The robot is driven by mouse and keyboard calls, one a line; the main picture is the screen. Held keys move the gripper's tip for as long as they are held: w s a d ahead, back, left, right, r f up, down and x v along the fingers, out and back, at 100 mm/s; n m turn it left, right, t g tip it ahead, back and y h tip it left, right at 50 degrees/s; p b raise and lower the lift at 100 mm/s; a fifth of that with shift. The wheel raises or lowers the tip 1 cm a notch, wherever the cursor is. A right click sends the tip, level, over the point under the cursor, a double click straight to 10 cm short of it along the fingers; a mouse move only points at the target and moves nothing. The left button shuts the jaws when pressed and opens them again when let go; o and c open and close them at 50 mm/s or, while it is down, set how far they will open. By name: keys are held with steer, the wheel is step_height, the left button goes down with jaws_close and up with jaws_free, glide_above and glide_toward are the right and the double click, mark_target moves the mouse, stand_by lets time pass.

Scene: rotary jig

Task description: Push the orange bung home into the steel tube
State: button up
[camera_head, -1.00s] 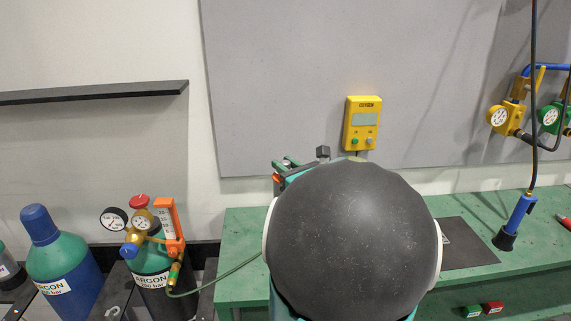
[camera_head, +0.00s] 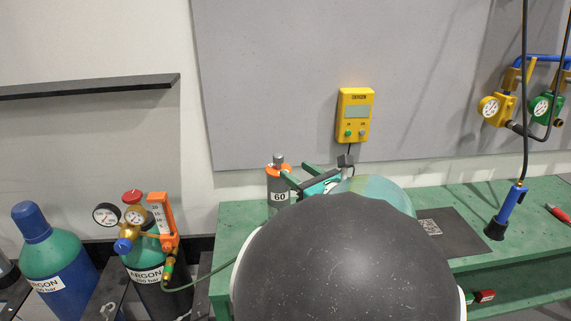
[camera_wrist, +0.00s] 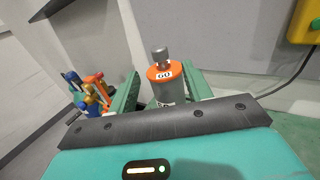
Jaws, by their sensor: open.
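The orange bung (camera_head: 270,167) with a grey metal knob on top sits at the upper end of the upright steel tube (camera_head: 272,184), at the back left of the green bench. The bung also shows in the wrist view (camera_wrist: 154,73), with the tube (camera_wrist: 168,95) below it. A white label reading 60 is visible. How deep the bung sits is not clear. My gripper (camera_head: 298,173) is open and empty, its green fingertips close to the right of the tube. In the wrist view my gripper (camera_wrist: 161,77) has a finger on each side of the tube; contact cannot be told.
The green bench (camera_head: 462,199) bears a dark mat (camera_head: 460,236) and a blue torch (camera_head: 506,212). A yellow oxygen box (camera_head: 355,115) hangs on the wall behind. Argon cylinders (camera_head: 65,266) with gauges stand at the left. My arm hides much of the bench's middle.

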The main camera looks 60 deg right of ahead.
steer(key=v, duration=0.5)
steer(key=shift+s, duration=0.1)
stand_by(0.4)
